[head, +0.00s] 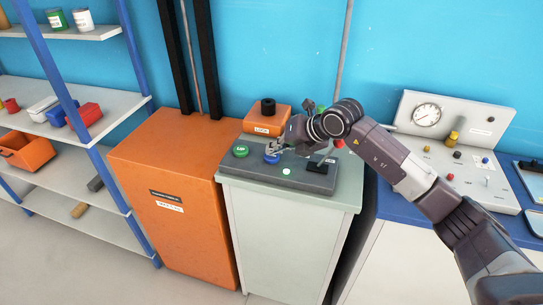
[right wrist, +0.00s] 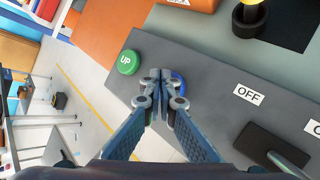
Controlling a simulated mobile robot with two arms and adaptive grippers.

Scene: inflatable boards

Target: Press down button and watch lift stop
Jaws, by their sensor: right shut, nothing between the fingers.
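A dark control panel (head: 312,181) sits on a pale cabinet. The green UP button (head: 240,151) is at its left and also shows in the right wrist view (right wrist: 129,62). The blue button (head: 271,160) is beside it; in the right wrist view (right wrist: 181,82) the fingers partly cover it and its label is hidden. My right gripper (head: 275,148) is shut and empty, its fingertips over the blue button; I cannot tell whether they touch it. The orange lift body (head: 175,190) stands left of the panel. My left gripper is not in view.
An orange box (head: 262,123) with a black knob stands behind. A gauge console (head: 455,130) is at right, shelves (head: 80,120) at left.

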